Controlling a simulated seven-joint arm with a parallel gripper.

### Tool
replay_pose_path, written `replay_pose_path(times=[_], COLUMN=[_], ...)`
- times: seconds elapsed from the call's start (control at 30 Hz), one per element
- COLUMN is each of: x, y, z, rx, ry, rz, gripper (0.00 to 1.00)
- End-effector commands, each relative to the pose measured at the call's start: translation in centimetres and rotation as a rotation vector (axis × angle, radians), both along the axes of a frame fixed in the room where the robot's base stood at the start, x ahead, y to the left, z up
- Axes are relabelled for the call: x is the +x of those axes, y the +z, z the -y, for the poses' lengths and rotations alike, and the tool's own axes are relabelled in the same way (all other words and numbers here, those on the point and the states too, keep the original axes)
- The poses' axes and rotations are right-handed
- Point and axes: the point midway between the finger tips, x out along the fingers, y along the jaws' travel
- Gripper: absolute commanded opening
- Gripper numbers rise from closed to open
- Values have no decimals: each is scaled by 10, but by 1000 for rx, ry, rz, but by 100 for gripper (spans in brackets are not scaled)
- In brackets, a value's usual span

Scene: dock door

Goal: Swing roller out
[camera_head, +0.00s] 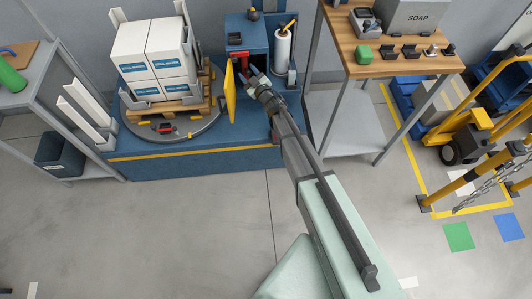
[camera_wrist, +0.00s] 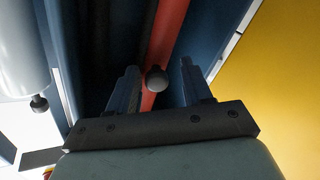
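A red bar (camera_wrist: 170,32) with a round black knob (camera_wrist: 156,78) runs through a dark blue recess in the wrist view; it may be the roller's arm, but I cannot tell. My gripper (camera_wrist: 158,70) is open, with its two fingers on either side of the knob and a gap on each side. In the head view my gripper (camera_head: 251,84) is at the front of the blue cabinet (camera_head: 244,32), just below a red part (camera_head: 238,56) inside it. A white film roll (camera_head: 282,50) stands upright to the right; a white cylinder (camera_wrist: 20,45) also shows in the wrist view.
A yellow door (camera_head: 230,92) stands open close left of my gripper; a yellow panel (camera_wrist: 285,90) fills the wrist view's right. A pallet (camera_head: 168,105) of white boxes (camera_head: 150,50) sits on the turntable (camera_head: 170,133). A wooden-topped bench (camera_head: 390,65) stands right.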

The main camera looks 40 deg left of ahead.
Motion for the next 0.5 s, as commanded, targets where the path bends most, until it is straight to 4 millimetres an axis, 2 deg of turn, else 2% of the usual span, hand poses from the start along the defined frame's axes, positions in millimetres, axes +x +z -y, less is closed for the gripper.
replay_pose_path(times=[0.5], x=[-1], y=[0], z=[-14], rx=[0], ry=[-147], rz=[-1], gripper=[49])
